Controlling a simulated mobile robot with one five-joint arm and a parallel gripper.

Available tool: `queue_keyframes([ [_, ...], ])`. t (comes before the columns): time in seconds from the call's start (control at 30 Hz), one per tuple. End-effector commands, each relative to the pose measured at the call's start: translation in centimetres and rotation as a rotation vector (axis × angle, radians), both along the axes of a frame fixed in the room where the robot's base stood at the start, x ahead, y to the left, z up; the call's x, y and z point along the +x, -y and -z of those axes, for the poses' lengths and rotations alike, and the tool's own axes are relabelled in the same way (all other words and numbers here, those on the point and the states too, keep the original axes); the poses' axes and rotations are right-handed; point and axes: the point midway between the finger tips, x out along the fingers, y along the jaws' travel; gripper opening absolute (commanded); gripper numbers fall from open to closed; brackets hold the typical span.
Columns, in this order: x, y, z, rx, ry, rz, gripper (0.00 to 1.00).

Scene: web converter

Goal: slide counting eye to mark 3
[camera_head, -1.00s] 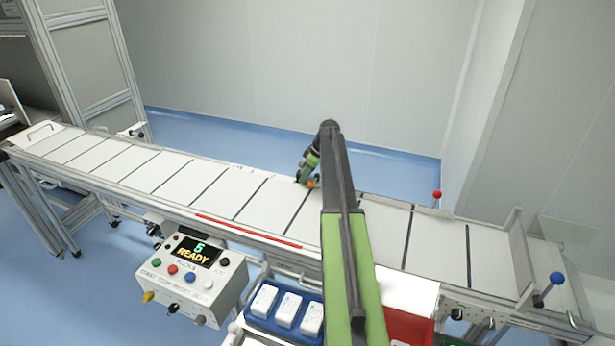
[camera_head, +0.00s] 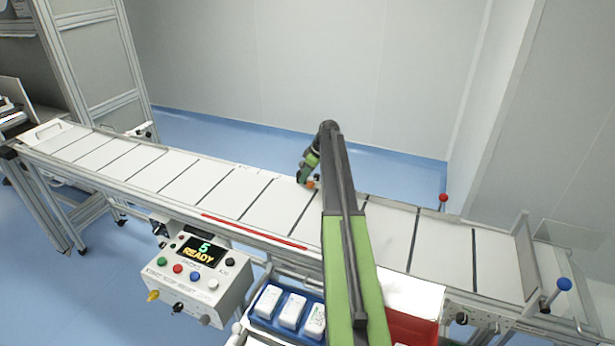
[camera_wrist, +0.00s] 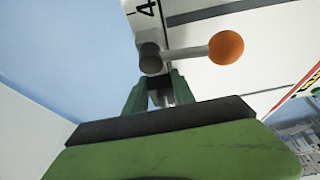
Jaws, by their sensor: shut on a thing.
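The counting eye (camera_wrist: 150,62) is a small dark grey piece with a rod ending in an orange ball (camera_wrist: 226,48). It is at the far edge of the belt, where the orange ball shows small in the head view (camera_head: 311,184). My gripper (camera_wrist: 160,90) is shut on the counting eye, with its green fingers at the near side of the grey piece. In the head view my gripper (camera_head: 307,178) reaches over the belt to the far rail. A printed mark 4 (camera_wrist: 145,8) lies just beyond the eye in the wrist view. Mark 3 cannot be made out.
The white belt (camera_head: 255,195) with dark cross lines runs across the scene. In front stand a control box (camera_head: 195,275) reading "5 READY" and a blue tray (camera_head: 262,315) with white packs. A red-topped post (camera_head: 443,198) stands right on the far side; a blue knob (camera_head: 563,284) is at the right end.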

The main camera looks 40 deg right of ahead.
Motion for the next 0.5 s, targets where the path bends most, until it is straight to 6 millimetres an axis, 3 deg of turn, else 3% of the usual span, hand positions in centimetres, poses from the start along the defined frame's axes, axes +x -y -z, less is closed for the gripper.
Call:
queue_keyframes([
  [0.17, 0.51, -0.08, -0.04, -0.002, 0.004, 0.002, 0.00],
  [0.2, 0.52, -0.09, -0.04, -0.002, 0.003, 0.002, 0.33],
  [0.37, 0.45, -0.13, -0.03, -0.002, 0.002, 0.002, 0.54],
  [0.5, 0.44, -0.16, -0.02, -0.001, 0.002, 0.001, 0.56],
])
